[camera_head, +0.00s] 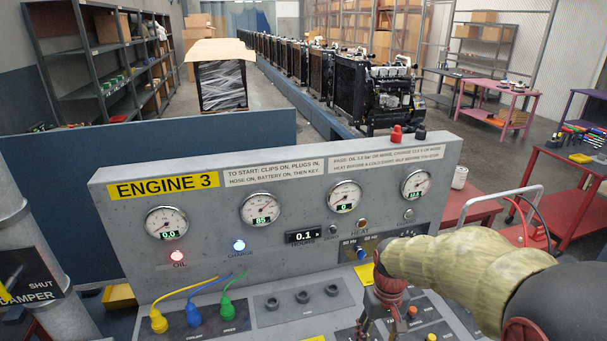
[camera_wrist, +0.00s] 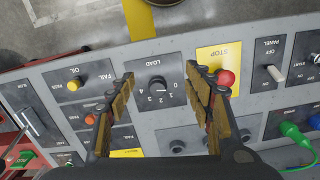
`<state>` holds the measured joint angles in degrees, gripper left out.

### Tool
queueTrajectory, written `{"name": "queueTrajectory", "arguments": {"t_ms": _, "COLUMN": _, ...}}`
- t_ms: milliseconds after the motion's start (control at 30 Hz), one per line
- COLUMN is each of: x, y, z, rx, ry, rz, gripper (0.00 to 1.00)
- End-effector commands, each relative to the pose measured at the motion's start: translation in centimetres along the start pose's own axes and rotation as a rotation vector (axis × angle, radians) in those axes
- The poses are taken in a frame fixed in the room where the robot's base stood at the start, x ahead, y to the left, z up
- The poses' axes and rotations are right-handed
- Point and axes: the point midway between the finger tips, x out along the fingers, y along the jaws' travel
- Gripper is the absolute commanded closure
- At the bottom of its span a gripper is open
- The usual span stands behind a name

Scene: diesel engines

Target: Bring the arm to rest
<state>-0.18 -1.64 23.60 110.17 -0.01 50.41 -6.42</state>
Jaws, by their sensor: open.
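My gripper (camera_head: 388,292) is at the end of my arm, over the right part of the grey engine 3 console (camera_head: 300,180). In the wrist view my gripper (camera_wrist: 165,80) has its two yellow-padded fingers apart, with nothing between them. The black LOAD knob (camera_wrist: 156,87) shows between the fingers, upside down in this view. The red STOP button (camera_wrist: 225,78) is close beside the right finger in the picture; I cannot tell whether they touch. My arm, in a tan sleeve, crosses the lower right of the head view and hides part of the console.
Yellow, blue and green plugs (camera_head: 193,314) sit in the console's lower left. An OIL lamp (camera_head: 177,256) glows red and a CHARGE lamp (camera_head: 239,245) glows blue-white. A red cart (camera_head: 575,200) stands at right. Engines (camera_head: 375,95) line up behind.

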Motion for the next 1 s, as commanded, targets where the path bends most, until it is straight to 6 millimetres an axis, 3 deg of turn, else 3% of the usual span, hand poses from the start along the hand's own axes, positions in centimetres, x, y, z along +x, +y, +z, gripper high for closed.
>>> {"name": "queueTrajectory", "arguments": {"t_ms": 300, "x": -6.1, "y": -0.9, "z": 8.7, "rx": 0.086, "ry": 0.152, "rz": 0.011, "gripper": 0.48}}
{"name": "queueTrajectory", "arguments": {"t_ms": 600, "x": -9.6, "y": -1.7, "z": 15.9, "rx": 0.115, "ry": 0.371, "rz": 0.021, "gripper": 0.48}}
{"name": "queueTrajectory", "arguments": {"t_ms": 833, "x": -12.2, "y": -1.9, "z": 17.6, "rx": 0.113, "ry": 0.514, "rz": 0.029, "gripper": 0.48}}
{"name": "queueTrajectory", "arguments": {"t_ms": 1000, "x": -12.6, "y": -1.9, "z": 17.8, "rx": 0.113, "ry": 0.537, "rz": 0.031, "gripper": 0.48}}
